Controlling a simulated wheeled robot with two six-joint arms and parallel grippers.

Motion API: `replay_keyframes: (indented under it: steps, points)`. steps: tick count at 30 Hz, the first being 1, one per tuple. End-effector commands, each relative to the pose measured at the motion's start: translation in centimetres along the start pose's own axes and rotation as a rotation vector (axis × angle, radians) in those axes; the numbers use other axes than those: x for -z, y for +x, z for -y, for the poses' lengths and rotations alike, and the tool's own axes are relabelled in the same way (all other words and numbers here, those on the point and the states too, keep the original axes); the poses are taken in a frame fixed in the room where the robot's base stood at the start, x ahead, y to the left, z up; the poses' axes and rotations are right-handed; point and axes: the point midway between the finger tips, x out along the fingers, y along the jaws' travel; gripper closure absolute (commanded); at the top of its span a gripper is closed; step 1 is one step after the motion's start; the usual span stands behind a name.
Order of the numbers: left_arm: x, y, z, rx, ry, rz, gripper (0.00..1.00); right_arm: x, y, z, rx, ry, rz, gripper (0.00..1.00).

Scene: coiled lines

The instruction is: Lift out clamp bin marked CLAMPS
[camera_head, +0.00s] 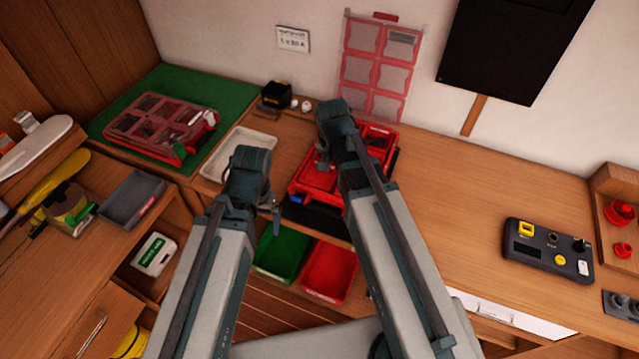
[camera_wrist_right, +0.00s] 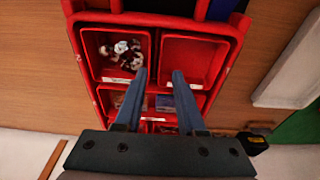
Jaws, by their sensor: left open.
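A red organiser tray (camera_head: 296,198) with several compartments stands on the bench and also fills much of the right wrist view (camera_wrist_right: 82,75). There, one red bin (camera_wrist_right: 123,80) holds small dark and pale parts and the bin beside it (camera_wrist_right: 193,58) looks empty. Both have small white labels that I cannot read, so I cannot tell which is marked CLAMPS. My right gripper (camera_wrist_right: 158,78) is open over the tray, its fingers apart with nothing between them. My left gripper (camera_head: 272,203) is open and empty, just left of the tray. My right arm hides part of the tray.
A pale empty tray (camera_head: 213,168) lies left of the red tray. A green bin (camera_head: 272,262) and a red bin (camera_head: 325,290) sit below the bench front. A red-framed case (camera_head: 122,125) is on the green mat (camera_head: 222,90). A control box (camera_head: 520,250) stands right; bench between is clear.

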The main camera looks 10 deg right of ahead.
Motion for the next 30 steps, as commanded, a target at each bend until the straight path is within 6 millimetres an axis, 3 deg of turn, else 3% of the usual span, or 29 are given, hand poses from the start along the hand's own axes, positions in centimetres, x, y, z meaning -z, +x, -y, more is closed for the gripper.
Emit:
replay_keyframes:
  steps: [5, 18, 26, 27, 30]
  points:
    - [0.0, 0.5, -0.1, 0.000, 0.000, 0.000, 0.00, 0.0, 0.5, 0.0, 0.000, 0.000, 0.000, 0.61]
    - [0.3, 5.2, -0.5, 0.000, -0.002, 0.000, 0.00, 0.0, 5.3, 0.1, 0.002, 0.000, 0.002, 0.61]
    - [0.3, 5.5, -0.5, 0.000, -0.002, 0.000, 0.00, -0.3, 5.5, 0.0, 0.002, 0.001, 0.008, 0.61]
    - [0.3, 5.5, -0.5, 0.000, -0.002, 0.000, 0.00, -0.3, 5.6, 0.0, 0.002, 0.001, 0.008, 0.74]
    - [0.3, 5.6, -0.5, 0.000, -0.002, 0.000, 0.00, -0.4, 5.6, 0.0, 0.002, 0.002, 0.008, 0.92]
